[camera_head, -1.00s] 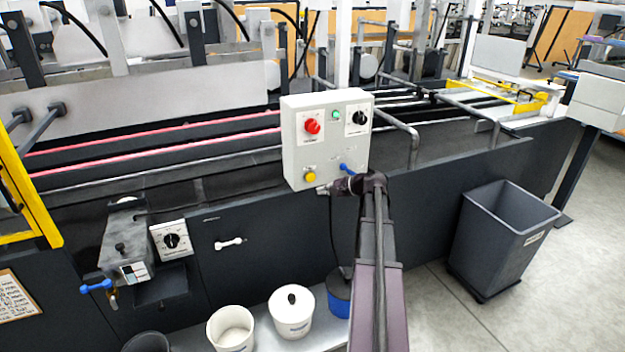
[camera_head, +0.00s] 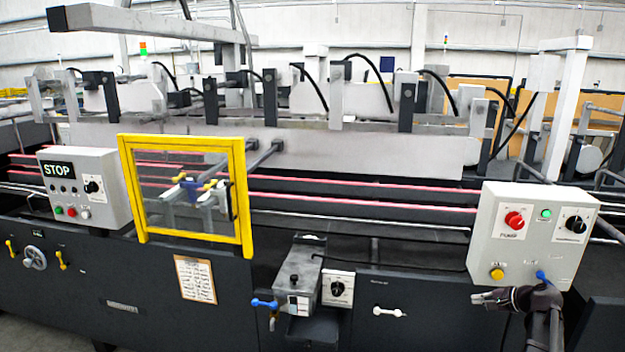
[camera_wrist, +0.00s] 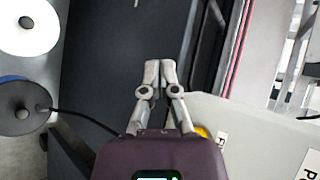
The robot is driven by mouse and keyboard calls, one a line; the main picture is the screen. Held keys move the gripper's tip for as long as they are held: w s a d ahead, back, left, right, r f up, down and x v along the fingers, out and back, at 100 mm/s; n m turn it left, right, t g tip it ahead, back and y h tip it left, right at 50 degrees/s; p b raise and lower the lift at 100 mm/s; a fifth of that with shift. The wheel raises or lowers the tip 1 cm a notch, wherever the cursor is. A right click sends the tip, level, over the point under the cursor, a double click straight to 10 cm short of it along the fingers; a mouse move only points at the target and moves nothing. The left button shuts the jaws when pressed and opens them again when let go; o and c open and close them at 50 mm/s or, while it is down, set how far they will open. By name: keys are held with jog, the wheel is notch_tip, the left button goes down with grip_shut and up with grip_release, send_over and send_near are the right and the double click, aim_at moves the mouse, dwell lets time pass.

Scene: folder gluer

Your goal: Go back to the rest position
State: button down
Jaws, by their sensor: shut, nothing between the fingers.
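The box carries a red knob, a green button, a black dial, a yellow button and a blue lever. In the wrist view my gripper (camera_wrist: 159,68) has its two fingertips together with nothing between them. The same control box (camera_wrist: 252,135) fills the lower right there, with a yellow button partly hidden beside the gripper.
A yellow-framed guard (camera_head: 249,215) stands on the machine, with a STOP box (camera_head: 112,165) left of it. A glue unit (camera_head: 299,275) with a blue lever and a dial plate (camera_head: 338,303) sit at the centre. A white lid (camera_wrist: 45,40) and a dark round lid (camera_wrist: 40,95) show at the wrist view's left.

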jog(key=s+a+f+n+g+h+p, duration=0.1)
jog(key=s+a+n+g, duration=0.15)
jog(key=a, duration=0.75)
jog(key=s+a+f+n+g+p, duration=0.1)
jog(key=s+a+f+n+g, duration=0.2)
jog(key=a, duration=0.7)
jog(key=s+a+r+n+g+h+p, duration=0.1)
jog(key=s+a+n+g+h+p, duration=0.2)
jog(key=a, duration=1.1)
jog(key=shift+s+r+n+g+h, duration=0.3)
jog(key=shift+s+n+h, duration=0.8)
jog(key=shift+s+n, duration=2.05)
jog(key=shift+s+d+f+m, duration=0.15)
jog(key=shift+s+m, duration=0.15)
jog(key=shift+m, duration=0.3)
